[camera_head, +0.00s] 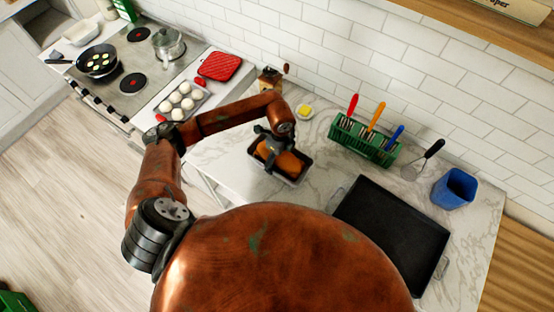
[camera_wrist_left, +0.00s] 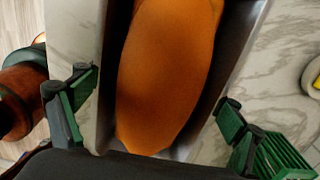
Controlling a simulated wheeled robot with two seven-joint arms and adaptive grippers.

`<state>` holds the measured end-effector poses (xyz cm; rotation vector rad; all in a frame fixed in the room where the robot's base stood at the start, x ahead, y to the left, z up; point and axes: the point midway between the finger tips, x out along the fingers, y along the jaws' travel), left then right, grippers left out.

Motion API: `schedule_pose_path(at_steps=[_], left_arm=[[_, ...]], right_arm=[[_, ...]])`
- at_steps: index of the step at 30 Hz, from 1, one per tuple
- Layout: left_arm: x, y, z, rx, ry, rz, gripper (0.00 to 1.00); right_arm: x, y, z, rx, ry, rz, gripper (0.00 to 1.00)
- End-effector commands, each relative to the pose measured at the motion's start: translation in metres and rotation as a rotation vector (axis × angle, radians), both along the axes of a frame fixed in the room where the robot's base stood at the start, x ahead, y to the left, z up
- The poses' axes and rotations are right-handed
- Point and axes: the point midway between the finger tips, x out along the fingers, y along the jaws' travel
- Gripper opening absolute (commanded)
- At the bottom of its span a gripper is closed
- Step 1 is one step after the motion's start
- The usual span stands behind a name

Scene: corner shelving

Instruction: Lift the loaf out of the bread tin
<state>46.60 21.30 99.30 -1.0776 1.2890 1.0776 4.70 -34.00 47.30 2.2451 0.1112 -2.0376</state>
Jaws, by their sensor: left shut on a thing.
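The orange-brown loaf (camera_head: 290,160) lies in the dark bread tin (camera_head: 302,172) on the marble counter. In the left wrist view the loaf (camera_wrist_left: 170,75) fills the middle, with the tin's wall (camera_wrist_left: 241,45) beside it. My left gripper (camera_head: 272,156) is over the tin, across its width. In the left wrist view its green-padded fingers (camera_wrist_left: 158,88) stand wide apart at the tin's outer sides, with a gap between each finger and the loaf. It appears shut on the tin; the contact itself is partly hidden. My right gripper is not in view.
Behind the tin are a coffee grinder (camera_head: 269,80) and a small dish with butter (camera_head: 304,111). A green rack (camera_head: 365,141) with coloured utensils, a whisk (camera_head: 422,160), a blue cup (camera_head: 454,188) and a black tray (camera_head: 390,235) stand right. An egg tray (camera_head: 181,103) stands left.

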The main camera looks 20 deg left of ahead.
Motion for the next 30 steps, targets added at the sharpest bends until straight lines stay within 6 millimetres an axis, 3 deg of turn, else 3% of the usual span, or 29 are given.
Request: schedule_pose_path(at_steps=[9, 20, 21, 25, 30], left_arm=[[0.003, 0.002, -0.032, 0.0, 0.0, 0.001, 0.55], [0.003, 0.002, -0.038, 0.0, -0.001, 0.001, 0.55], [0.002, 0.002, -0.038, 0.001, 0.001, 0.001, 0.91], [0.002, 0.002, -0.037, 0.001, 0.001, 0.001, 1.0], [0.002, 0.002, -0.037, 0.001, 0.001, 0.001, 1.0]], right_arm=[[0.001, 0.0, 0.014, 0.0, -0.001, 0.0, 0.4], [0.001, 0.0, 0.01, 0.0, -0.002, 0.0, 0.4], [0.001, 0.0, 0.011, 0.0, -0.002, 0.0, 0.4], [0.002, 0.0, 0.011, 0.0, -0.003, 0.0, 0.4], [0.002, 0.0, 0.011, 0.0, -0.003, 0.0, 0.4]])
